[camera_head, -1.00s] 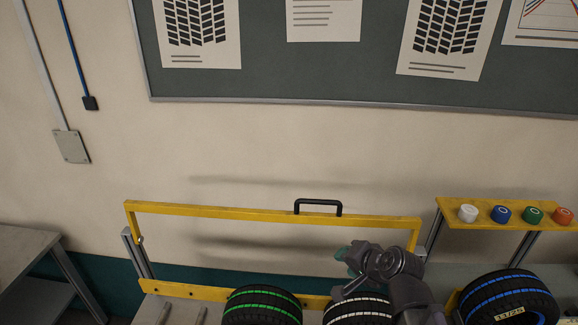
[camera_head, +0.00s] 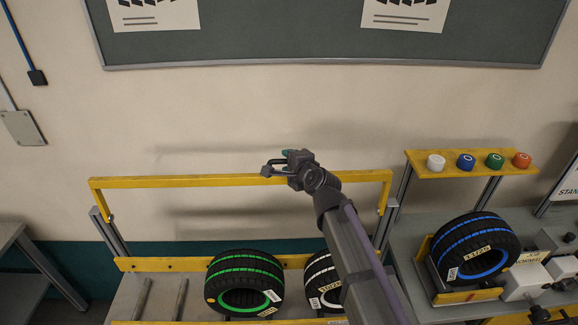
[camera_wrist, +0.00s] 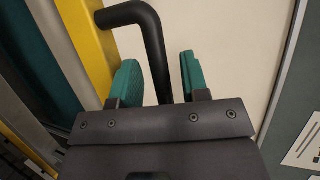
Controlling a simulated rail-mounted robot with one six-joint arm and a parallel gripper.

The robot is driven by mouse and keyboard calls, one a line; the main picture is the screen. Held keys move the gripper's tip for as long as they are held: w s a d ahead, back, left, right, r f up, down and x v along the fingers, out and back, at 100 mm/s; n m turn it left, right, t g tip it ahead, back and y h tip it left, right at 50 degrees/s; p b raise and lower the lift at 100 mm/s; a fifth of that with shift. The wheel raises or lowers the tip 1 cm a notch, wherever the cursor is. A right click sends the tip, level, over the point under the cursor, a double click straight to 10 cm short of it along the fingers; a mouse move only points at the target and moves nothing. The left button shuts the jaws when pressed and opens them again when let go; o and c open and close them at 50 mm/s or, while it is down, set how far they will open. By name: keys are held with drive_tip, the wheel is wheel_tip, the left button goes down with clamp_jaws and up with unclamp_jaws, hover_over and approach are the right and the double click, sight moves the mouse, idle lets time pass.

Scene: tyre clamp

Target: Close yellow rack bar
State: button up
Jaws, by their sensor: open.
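The yellow rack bar (camera_head: 160,182) is raised, spanning the rack above the tyres in the head view. Its black handle (camera_head: 268,170) is partly hidden by my gripper. In the wrist view the handle (camera_wrist: 154,50) is a bent black tube joined to the yellow bar (camera_wrist: 88,40), and one leg of it runs between my green fingertips. My gripper (camera_wrist: 160,80) is open, with a finger on each side of the handle and a visible gap on the right side. It also shows in the head view (camera_head: 286,160) at the bar.
A green-striped tyre (camera_head: 243,280) and a white-striped tyre (camera_head: 322,278) sit in the rack below the bar. A blue-striped tyre (camera_head: 475,247) stands at the right. A yellow shelf (camera_head: 470,172) holds several coloured caps.

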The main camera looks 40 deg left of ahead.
drive_tip(key=shift+w+a, duration=0.15)
drive_tip(key=shift+a, duration=0.1)
drive_tip(key=shift+d, duration=0.1)
clamp_jaws()
